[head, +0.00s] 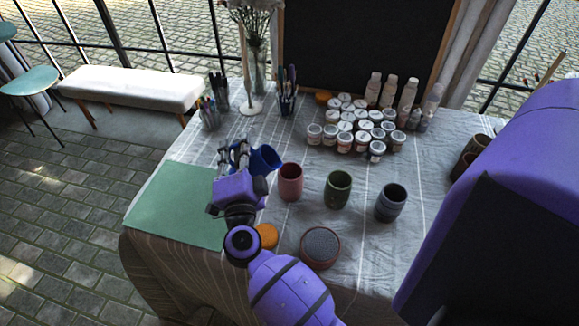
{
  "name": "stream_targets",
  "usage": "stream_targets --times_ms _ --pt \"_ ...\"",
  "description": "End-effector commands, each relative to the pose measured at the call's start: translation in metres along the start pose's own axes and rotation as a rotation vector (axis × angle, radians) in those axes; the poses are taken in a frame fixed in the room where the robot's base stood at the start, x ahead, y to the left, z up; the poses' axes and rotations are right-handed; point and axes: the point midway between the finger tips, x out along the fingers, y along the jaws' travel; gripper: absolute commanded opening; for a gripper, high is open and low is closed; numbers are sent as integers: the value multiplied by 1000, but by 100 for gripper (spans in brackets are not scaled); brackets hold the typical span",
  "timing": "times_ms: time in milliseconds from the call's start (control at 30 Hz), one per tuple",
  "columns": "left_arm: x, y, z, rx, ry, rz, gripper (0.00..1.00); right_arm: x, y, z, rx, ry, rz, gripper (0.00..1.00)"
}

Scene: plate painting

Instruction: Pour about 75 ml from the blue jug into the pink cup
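The blue jug (265,159) is in the head view, left of the middle of the table. It is tilted with its mouth toward the right, beside and a little behind the pink cup (290,183). The pink cup stands upright on the cloth. My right gripper (234,156) is at the left side of the jug, its fingers shut on it; the exact contact is partly hidden. I cannot see any stream or the liquid level in either vessel. My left gripper is not in view.
A green cup (338,188) and a blue-grey cup (391,203) stand right of the pink cup. A round red-rimmed item (320,246) lies in front. Several paint jars (345,140) stand behind. A green mat (172,207) covers the left of the table.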

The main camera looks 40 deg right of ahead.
Motion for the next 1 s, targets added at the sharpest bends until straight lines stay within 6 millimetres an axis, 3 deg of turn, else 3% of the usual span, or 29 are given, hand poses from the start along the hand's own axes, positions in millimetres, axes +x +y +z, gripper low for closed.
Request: stream_targets --times_ms 1000 --pt "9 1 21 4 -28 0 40 2 -11 -16 138 23 -14 0"
